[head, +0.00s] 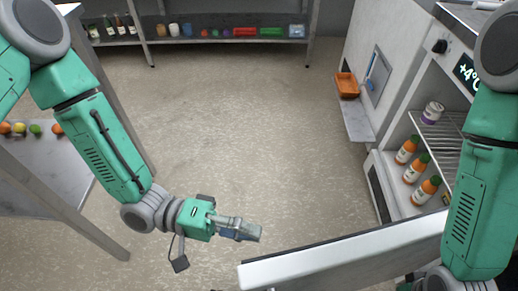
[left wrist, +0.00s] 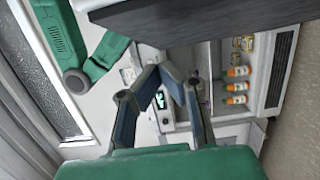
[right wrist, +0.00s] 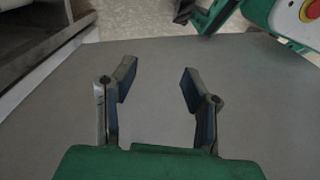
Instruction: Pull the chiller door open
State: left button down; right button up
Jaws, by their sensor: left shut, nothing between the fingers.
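The chiller (head: 400,115) stands at the right, its lit interior showing, with a +4°C display (head: 467,72). The chiller door (head: 345,257) is swung out from the body; its pale top edge runs across the lower right of the head view. My left gripper (head: 250,232) is shut and empty, just beyond the door's free end and apart from it. In the left wrist view its fingertips (left wrist: 172,82) meet, with the chiller behind. My right gripper (right wrist: 158,82) is open and empty in front of a broad grey surface; the head view hides its fingers. The door handle is not clearly visible.
Orange bottles (head: 415,167) and a purple-labelled jar (head: 432,112) stand in the chiller. An orange tray (head: 347,85) sits on a side ledge. A table with fruit (head: 45,165) is at left. A stocked shelf (head: 225,38) is at the back. The middle floor is clear.

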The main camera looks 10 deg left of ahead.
pick_arm(q)
jog(key=shift+a, duration=0.2)
jog(key=w+a, duration=0.1)
jog(key=a, duration=1.1)
jog(key=shift+w, duration=0.1)
